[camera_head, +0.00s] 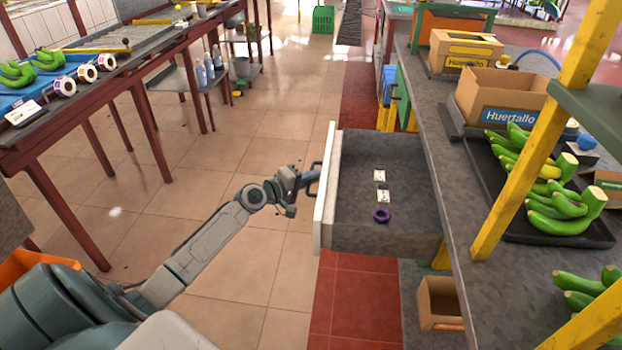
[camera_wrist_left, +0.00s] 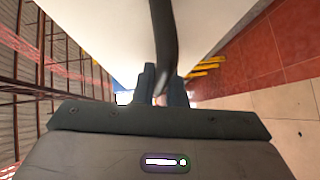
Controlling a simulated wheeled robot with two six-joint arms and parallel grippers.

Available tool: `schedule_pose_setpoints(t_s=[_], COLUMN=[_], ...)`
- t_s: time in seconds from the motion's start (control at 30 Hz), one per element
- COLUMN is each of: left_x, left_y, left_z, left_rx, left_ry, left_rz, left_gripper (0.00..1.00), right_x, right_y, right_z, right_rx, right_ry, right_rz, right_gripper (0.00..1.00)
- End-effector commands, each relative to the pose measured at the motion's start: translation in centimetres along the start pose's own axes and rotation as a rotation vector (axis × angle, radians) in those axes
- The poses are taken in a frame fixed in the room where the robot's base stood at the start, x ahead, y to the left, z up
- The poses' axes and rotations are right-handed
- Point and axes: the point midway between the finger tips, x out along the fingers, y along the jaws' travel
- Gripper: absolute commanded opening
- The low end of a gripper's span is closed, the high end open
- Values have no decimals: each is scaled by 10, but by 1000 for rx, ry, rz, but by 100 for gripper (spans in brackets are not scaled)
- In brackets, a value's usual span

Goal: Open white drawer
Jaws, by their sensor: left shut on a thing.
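The white drawer (camera_head: 325,190) is pulled out from under the grey counter on the right, with its white front facing left. Its grey inside holds two small white cards (camera_head: 381,185) and a purple ring (camera_head: 381,215). My left gripper (camera_head: 305,180) is shut on the dark drawer handle (camera_head: 314,172) at the drawer's front. In the left wrist view the dark handle (camera_wrist_left: 163,45) runs down between the two fingers (camera_wrist_left: 160,85), before the white front (camera_wrist_left: 110,30). My right gripper is not in view.
The counter (camera_head: 425,130) carries cardboard boxes (camera_head: 505,100) and black trays of green bananas (camera_head: 560,195). An open cardboard box (camera_head: 440,303) sits below it. A long table (camera_head: 110,75) stands at left. Tiled floor (camera_head: 240,150) between is mostly free.

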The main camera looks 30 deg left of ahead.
Motion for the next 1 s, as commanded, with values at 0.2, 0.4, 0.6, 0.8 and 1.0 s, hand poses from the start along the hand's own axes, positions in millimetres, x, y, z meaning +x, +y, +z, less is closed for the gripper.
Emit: schedule_pose_setpoints(t_s=[0.2,0.4,0.6,0.8,1.0], left_x=[0,0,-12,-45,-78], left_y=[-1,-1,-2,-3,-4], left_z=[0,0,-1,0,0], left_rx=[0,0,4,6,5], left_ry=[-1,0,0,-2,-3], left_rz=[-2,-1,-4,-6,-7], left_gripper=[32,32,32,32,32], right_x=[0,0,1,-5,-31], right_y=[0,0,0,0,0], right_z=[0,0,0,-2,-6], right_rx=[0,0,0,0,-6], right_ry=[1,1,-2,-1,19], right_rz=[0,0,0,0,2], right_gripper=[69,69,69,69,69])
